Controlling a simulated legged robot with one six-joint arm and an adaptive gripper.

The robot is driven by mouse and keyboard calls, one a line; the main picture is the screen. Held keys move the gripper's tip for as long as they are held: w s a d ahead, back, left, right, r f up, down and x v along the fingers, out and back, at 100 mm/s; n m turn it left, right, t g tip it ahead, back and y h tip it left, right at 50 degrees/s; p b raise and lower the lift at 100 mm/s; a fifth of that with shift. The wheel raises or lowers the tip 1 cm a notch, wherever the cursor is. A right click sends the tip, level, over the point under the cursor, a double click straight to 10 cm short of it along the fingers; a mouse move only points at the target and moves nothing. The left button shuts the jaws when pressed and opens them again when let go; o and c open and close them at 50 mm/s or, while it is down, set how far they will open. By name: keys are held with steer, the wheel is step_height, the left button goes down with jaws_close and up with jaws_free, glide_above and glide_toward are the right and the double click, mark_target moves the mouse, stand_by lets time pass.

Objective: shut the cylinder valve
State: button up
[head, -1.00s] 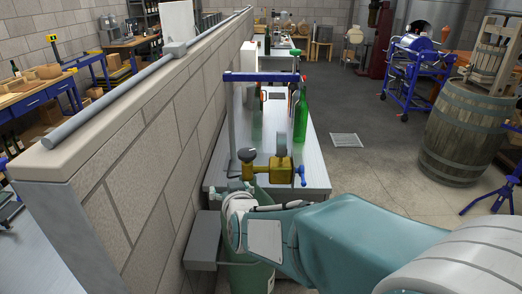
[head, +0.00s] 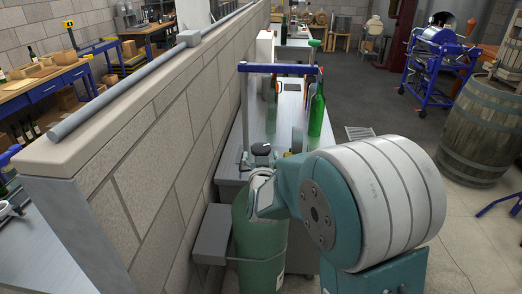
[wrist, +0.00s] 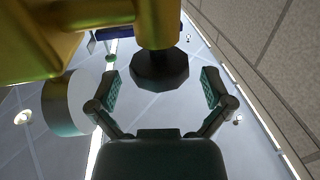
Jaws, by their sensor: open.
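The green gas cylinder (head: 258,240) stands upright against the block wall. My arm hides most of the brass valve on its top in the head view. In the wrist view the brass valve body (wrist: 75,45) fills the upper left, and its dark faceted hand knob (wrist: 159,72) points down towards my gripper. My gripper (wrist: 160,88) is open, with one padded finger on each side of the knob. Gaps show between the fingers and the knob, so it does not appear gripped. A round gauge (wrist: 66,103) sits at the left, close to the left finger.
The block wall (head: 165,140) runs close along the left of the cylinder. A grey box (head: 212,235) is beside the cylinder. Behind it a bench carries a green bottle (head: 316,108) under a blue bar (head: 280,69). A barrel (head: 482,135) stands right; the floor between is open.

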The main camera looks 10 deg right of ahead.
steer(key=shift+w+d, duration=0.2)
steer(key=shift+w, duration=1)
steer(key=c, duration=0.9)
steer(key=shift+m+h, duration=0.5)
steer(key=shift+h, duration=0.3)
steer(key=shift+a+m+g+h, duration=0.1)
steer(key=shift+m+g+h, duration=0.85)
steer(key=shift+h, duration=0.65)
steer(key=shift+m+g+h, duration=0.85)
steer(key=shift+m+h, duration=0.5)
steer(key=shift+h, duration=0.25)
